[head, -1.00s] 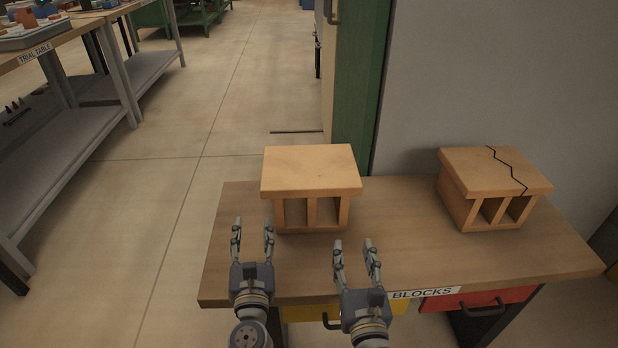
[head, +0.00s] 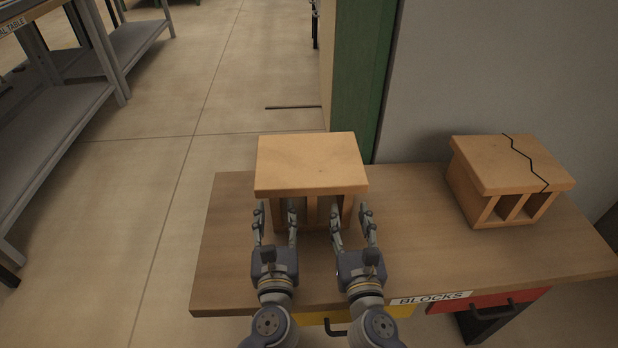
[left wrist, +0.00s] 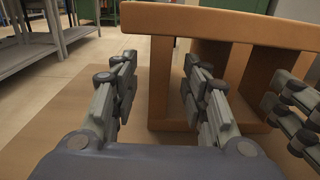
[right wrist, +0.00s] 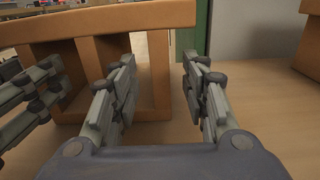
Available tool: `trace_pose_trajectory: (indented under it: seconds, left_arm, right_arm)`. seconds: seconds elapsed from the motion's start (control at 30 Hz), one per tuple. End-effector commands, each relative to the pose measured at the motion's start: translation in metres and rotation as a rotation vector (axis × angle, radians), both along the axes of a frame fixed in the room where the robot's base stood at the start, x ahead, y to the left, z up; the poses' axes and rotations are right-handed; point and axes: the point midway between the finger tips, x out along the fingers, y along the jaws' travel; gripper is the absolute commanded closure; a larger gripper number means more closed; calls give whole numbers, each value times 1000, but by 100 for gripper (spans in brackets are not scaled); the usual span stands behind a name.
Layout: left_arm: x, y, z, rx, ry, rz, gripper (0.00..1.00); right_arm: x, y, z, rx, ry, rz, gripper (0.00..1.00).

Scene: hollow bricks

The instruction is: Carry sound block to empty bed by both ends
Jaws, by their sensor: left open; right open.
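The sound block (head: 310,162), a plain tan hollow brick with no crack, sits upright on the table. My left gripper (head: 275,208) is open at its near side by the left end. In the left wrist view, the block's left end wall (left wrist: 160,90) lines up between the two fingers. My right gripper (head: 351,212) is open by the right end. In the right wrist view, the right end wall (right wrist: 160,80) lines up between its fingers. I cannot tell how far the fingertips reach past the walls. The empty bed is not identifiable in view.
A second block (head: 512,165) with a black zigzag crack stands at the table's right. The table (head: 420,240) carries a BLOCKS label, with yellow and red drawers below. A grey wall and green post stand behind. A grey bench (head: 60,125) is left, with open floor between.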

Motion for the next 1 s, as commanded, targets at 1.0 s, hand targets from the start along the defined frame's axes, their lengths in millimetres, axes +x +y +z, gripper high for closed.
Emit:
trace_pose_trajectory:
  seconds: [1.0]
  left_arm:
    - [100, 11, 1, -1, -2, 0, 58]
  right_arm:
    - [100, 11, 1, 1, -1, 0, 58]
